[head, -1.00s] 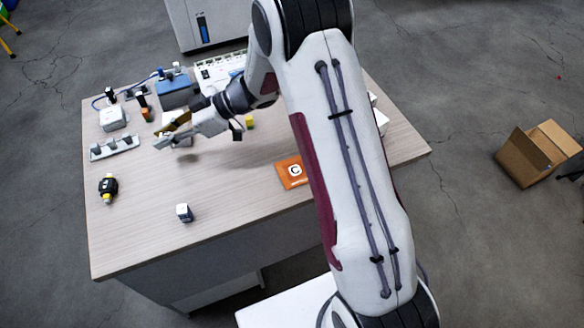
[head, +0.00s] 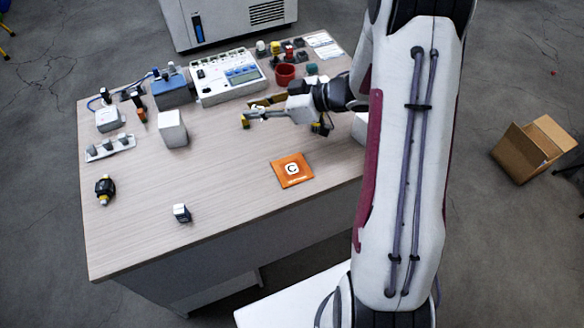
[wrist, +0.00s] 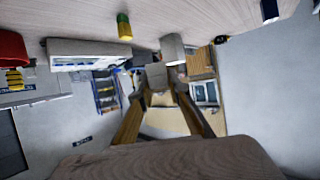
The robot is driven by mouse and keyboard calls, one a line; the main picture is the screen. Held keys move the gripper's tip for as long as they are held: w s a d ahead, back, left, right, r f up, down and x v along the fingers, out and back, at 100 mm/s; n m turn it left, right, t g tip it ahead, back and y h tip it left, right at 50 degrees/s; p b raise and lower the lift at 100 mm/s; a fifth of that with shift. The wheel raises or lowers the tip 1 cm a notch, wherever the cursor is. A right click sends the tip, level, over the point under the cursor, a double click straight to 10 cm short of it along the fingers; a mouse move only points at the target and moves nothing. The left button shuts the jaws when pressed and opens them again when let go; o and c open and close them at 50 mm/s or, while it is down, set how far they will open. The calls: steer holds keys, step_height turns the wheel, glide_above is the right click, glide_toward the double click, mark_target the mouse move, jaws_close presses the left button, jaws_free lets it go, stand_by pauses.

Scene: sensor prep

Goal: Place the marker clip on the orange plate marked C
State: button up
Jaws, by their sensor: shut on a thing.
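The orange plate marked C (head: 280,171) lies flat on the table near its front right, with nothing on it. My gripper (head: 254,110) is in the air behind the plate and slightly to its left in the head view. Its fingers point left and are shut on a small pale grey piece, which I take to be the marker clip (wrist: 157,76). The piece sits between the fingertips in the wrist view; its exact shape is hard to make out. The plate does not show clearly in the wrist view.
A small yellow-and-green object (head: 245,121) stands below the fingertips. A white box (head: 172,130), a grey rack (head: 110,147), a black-and-yellow item (head: 105,188) and a small white-topped block (head: 181,213) stand left. Instruments and a red cup (head: 285,74) line the back. The table around the plate is clear.

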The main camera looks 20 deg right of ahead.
steer(key=s+d+m+t+h, duration=0.1)
steer(key=s+d, duration=0.3)
steer(key=s, duration=0.7)
steer(key=shift+d+f, duration=0.2)
steer(key=shift+f, duration=0.15)
steer(key=shift+s+f, duration=0.1)
steer(key=shift+f, duration=0.1)
glide_above(292, 169)
steer(key=shift+f, duration=2.75)
steer(key=shift+f, duration=2.1)
